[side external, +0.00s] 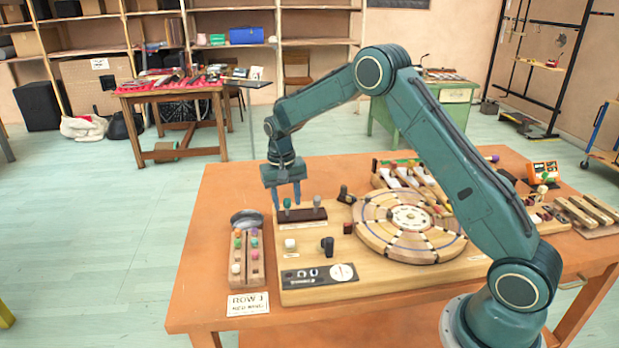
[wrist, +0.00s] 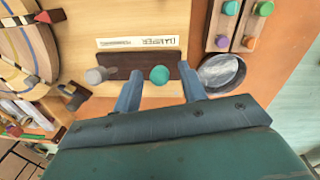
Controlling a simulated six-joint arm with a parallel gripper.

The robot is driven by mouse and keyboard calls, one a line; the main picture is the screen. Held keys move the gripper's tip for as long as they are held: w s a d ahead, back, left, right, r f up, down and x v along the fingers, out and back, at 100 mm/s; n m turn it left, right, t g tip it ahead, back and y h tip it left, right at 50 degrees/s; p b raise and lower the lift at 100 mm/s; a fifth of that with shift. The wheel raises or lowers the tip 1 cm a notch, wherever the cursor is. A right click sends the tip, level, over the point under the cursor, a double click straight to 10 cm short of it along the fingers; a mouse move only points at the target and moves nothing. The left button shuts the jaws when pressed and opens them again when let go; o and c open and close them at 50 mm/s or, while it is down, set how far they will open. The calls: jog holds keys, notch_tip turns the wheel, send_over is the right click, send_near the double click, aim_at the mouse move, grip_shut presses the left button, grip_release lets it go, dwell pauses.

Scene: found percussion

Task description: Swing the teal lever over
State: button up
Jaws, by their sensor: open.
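The teal lever's round knob (wrist: 159,75) stands at a dark brown block (wrist: 125,65) beside a printed label. In the side view the teal knob (side external: 287,203) shows between the fingertips of my gripper (side external: 287,204). My gripper (wrist: 159,72) is open and points down, with one finger on each side of the teal knob and visible gaps between. A grey knob (wrist: 96,76) stands on the same block, to the left in the wrist view and outside the fingers. The teal lever's stem is mostly hidden.
A round segmented wooden wheel (side external: 375,240) lies right of the block. A wooden rack with coloured knobs (side external: 260,270) and a dark round bowl (wrist: 222,73) stand beside the board. A black knob (side external: 327,247) and a white knob (side external: 290,245) stand in front of the block.

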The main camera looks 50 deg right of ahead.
jog(key=shift+c, duration=0.3)
grip_shut()
jog(key=shift+w+d, duration=0.1)
jog(key=shift+w+d+r+g+y, duration=0.1)
jog(key=shift+w+d+g+y, duration=0.15)
jog(key=shift+g+y, duration=0.2)
jog(key=shift+w+d+g+y, duration=0.15)
jog(key=shift+w+g+y, duration=0.15)
jog(key=shift+g+y, duration=0.15)
jog(key=shift+d, duration=0.1)
jog(key=shift+o, duration=0.3)
grip_release()
